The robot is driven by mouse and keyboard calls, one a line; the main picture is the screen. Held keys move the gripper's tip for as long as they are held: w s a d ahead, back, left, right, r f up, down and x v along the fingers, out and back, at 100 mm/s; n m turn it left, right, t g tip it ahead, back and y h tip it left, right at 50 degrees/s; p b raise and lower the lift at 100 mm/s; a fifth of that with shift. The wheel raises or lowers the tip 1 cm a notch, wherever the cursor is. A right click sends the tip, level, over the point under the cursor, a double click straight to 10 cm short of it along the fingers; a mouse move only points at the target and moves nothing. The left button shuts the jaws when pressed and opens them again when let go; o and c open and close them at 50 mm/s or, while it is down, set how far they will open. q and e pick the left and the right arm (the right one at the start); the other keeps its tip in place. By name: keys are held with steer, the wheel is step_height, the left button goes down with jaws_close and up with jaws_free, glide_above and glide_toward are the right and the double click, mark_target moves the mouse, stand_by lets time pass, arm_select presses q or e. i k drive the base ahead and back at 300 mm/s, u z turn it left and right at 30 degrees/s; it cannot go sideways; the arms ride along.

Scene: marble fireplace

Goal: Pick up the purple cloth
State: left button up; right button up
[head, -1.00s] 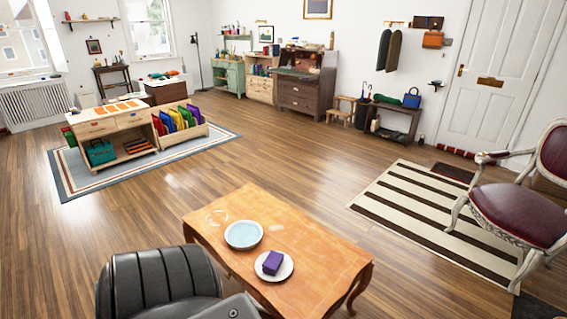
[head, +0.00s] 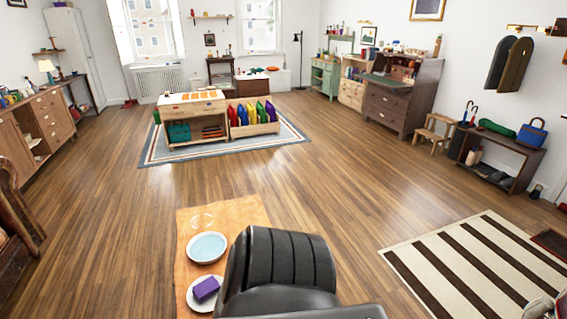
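The purple cloth (head: 206,288) is a small folded block. It lies on a white plate (head: 193,299) on the wooden coffee table (head: 238,211), at the bottom of the head view. A light blue round dish (head: 207,247) stands on the table just beyond the plate. A black leather chair (head: 280,262) stands in front of the table's right part and hides it.
The wood floor (head: 150,215) left of the table is clear. A striped rug (head: 470,268) lies at the right. A wooden storage unit (head: 194,107) with coloured folders stands on a rug further back. A dark wooden seat (head: 20,215) is at the left edge.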

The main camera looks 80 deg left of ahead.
mark_target(204, 289)
steer(key=i, duration=0.5)
steer(key=u, duration=2.4)
